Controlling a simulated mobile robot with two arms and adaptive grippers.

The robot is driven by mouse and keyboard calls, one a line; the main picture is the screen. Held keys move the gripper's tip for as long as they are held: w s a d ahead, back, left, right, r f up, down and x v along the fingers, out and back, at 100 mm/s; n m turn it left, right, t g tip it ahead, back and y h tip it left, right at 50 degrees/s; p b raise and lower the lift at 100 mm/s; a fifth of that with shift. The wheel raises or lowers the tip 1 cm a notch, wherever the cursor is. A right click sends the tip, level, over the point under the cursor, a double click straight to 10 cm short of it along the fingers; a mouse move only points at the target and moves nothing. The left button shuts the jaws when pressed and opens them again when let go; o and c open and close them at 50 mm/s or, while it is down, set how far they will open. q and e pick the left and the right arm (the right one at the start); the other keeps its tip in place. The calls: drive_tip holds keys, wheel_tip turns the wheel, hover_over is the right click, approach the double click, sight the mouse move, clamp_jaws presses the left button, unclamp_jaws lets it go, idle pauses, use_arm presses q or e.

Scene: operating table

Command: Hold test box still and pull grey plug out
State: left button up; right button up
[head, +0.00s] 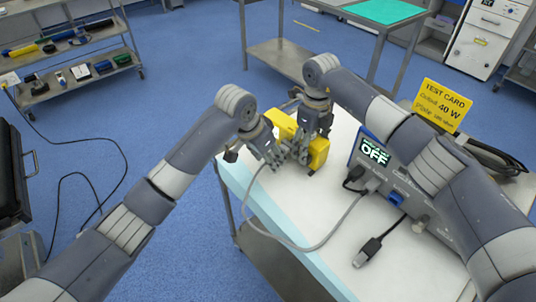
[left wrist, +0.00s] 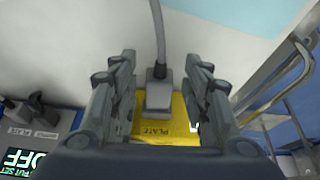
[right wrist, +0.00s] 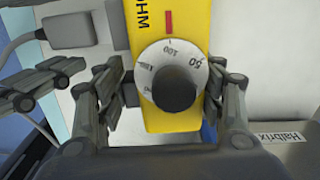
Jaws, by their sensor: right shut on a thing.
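The yellow test box (head: 319,151) lies on the white top of the table, with a black knob and a white dial showing in the right wrist view (right wrist: 172,122). My right gripper (right wrist: 160,95) is shut on the test box, one finger on each side of the dial. In the head view both grippers hide much of the box.
A power unit (head: 374,156) reading OFF stands to the right, with a yellow test card (head: 441,105) above it. The grey cable (head: 335,228) loops across the tabletop (head: 300,215). A loose dark connector (head: 368,251) lies near the front. The table's left edge is close.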

use_arm(q)
drive_tip(key=c, duration=0.7)
drive_tip(key=o, duration=0.4)
clamp_jaws()
drive_tip(key=shift+r+y, duration=0.3)
drive_tip(key=shift+s+a, duration=0.35)
drive_tip(key=shift+a, duration=0.05)
use_arm(e)
drive_tip(key=shift+d, duration=0.1)
use_arm(q)
drive_tip(key=shift+s+a+f, duration=0.1)
drive_tip(key=shift+s+a, duration=0.05)
drive_tip(key=shift+a, duration=0.05)
drive_tip(key=shift+s+a, duration=0.1)
drive_tip(key=shift+s, duration=0.1)
drive_tip(key=shift+s+a, duration=0.15)
drive_tip(key=shift+a, duration=0.05)
